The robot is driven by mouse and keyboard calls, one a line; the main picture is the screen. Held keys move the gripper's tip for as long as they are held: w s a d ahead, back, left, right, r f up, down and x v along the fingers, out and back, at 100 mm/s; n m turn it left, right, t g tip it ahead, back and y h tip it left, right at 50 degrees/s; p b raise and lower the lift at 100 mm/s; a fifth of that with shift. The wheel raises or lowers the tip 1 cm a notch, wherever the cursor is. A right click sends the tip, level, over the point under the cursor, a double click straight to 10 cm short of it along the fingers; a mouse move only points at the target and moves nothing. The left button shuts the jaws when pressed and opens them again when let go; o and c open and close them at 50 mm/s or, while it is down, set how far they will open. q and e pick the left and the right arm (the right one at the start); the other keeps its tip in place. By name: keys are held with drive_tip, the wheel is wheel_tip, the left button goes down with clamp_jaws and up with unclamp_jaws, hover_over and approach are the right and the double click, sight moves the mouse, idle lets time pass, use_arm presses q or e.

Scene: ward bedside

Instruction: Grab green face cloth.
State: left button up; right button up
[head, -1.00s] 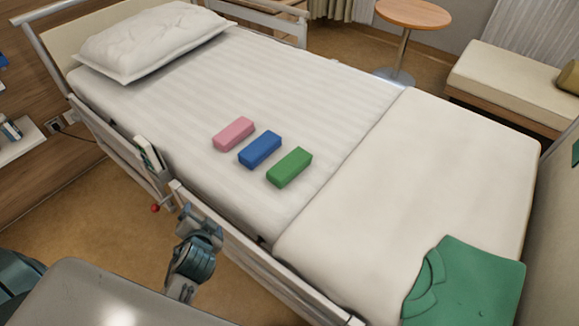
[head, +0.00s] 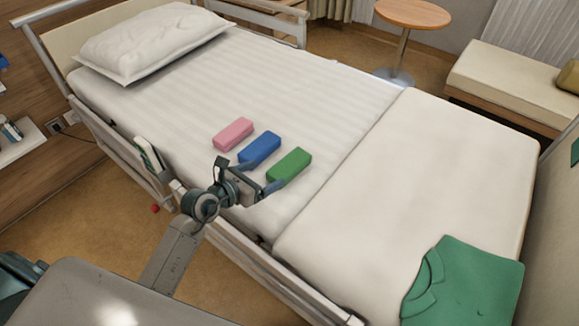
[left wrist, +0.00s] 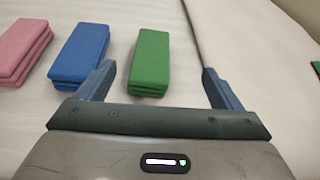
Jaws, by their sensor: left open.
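The green face cloth (head: 289,165) lies folded into a block on the white bed, at the right end of a row of three. In the left wrist view the green cloth (left wrist: 150,62) shows ahead, between the lines of my two fingers and nearer the left one. My left gripper (head: 262,178) is open and empty just in front of the blue and green cloths. Its fingers also show in the left wrist view (left wrist: 163,85), spread wide. My right gripper is not in view.
A blue cloth (head: 259,148) lies close left of the green one, and a pink cloth (head: 233,133) lies beyond it. The bed rail (head: 270,272) runs along the near side. A green shirt (head: 465,283) lies at the bed's foot. The bed right of the cloths is clear.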

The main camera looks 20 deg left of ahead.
sight(282, 169)
use_arm(q)
drive_tip(key=shift+w+a+f+m+g, duration=0.25)
drive_tip(key=shift+w+f+m, duration=0.2)
drive_tip(key=shift+f, duration=0.3)
drive_tip(key=w, duration=0.1)
drive_tip(key=w+d+f, duration=0.1)
drive_tip(key=w, duration=0.1)
drive_tip(key=shift+w+d+f+y, duration=0.1)
drive_tip(key=shift+d+f+y, duration=0.2)
drive_tip(key=shift+d, duration=0.05)
drive_tip(key=shift+f+p+x, duration=0.25)
drive_tip(key=shift+x, duration=1.3)
drive_tip(key=shift+f+p+x, duration=0.2)
drive_tip(key=shift+p+x, duration=0.05)
drive_tip(key=shift+x, duration=1.3)
drive_tip(key=shift+a, duration=0.2)
drive_tip(key=shift+s, duration=0.25)
drive_tip(key=shift+c, duration=0.2)
drive_tip(key=c, duration=1)
